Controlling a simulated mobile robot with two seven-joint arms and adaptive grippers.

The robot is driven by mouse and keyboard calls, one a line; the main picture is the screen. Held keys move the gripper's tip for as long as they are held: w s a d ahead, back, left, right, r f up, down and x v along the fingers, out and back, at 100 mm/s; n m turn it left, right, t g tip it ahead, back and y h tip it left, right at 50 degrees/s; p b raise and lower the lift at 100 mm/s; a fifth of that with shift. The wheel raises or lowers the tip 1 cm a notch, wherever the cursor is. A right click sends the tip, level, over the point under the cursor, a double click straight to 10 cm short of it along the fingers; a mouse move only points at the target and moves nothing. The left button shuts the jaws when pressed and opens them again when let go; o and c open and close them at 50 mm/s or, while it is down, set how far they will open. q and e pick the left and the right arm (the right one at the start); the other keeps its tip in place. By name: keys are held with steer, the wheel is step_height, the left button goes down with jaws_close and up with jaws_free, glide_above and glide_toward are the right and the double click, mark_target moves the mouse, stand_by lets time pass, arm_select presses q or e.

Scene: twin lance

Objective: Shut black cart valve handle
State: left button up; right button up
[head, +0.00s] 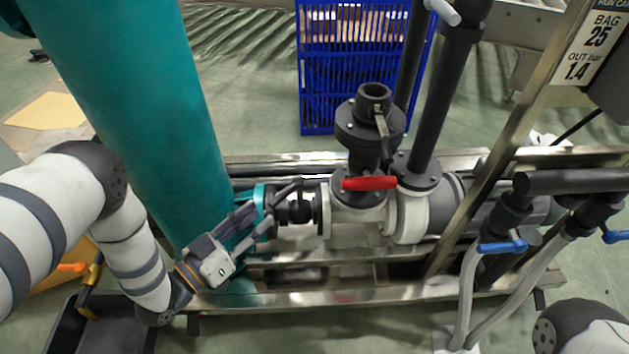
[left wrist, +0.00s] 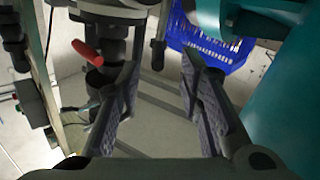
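A black valve (head: 296,212) sits on the horizontal pipe beside the teal flange, left of the red-handled valve. A dark bar that looks like its handle (head: 287,190) slants up to the right above it. My left gripper (head: 262,216) is just left of this valve, with its fingers pointing toward it. In the left wrist view, the fingers (left wrist: 163,68) are spread apart with nothing clearly held between them. I cannot tell whether a finger touches the handle. My right gripper is not in view.
A red handle (head: 369,183) is close on the right; it also shows in the left wrist view (left wrist: 87,52). A large teal column (head: 150,110) stands behind my left arm. Blue handles (head: 502,246) are at right. A blue crate (head: 350,75) is behind the metal frame.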

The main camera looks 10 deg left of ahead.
mark_target(296, 185)
arm_select(q)
steer(key=b+x, duration=0.3)
steer(key=x, duration=0.7)
steer(key=shift+r, duration=0.15)
steer(key=shift+w+d+r, duration=0.1)
steer(key=shift+w+d, duration=0.15)
steer(key=shift+w, duration=0.15)
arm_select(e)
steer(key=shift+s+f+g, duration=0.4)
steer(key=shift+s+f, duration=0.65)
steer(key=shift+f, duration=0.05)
arm_select(q)
jaws_close()
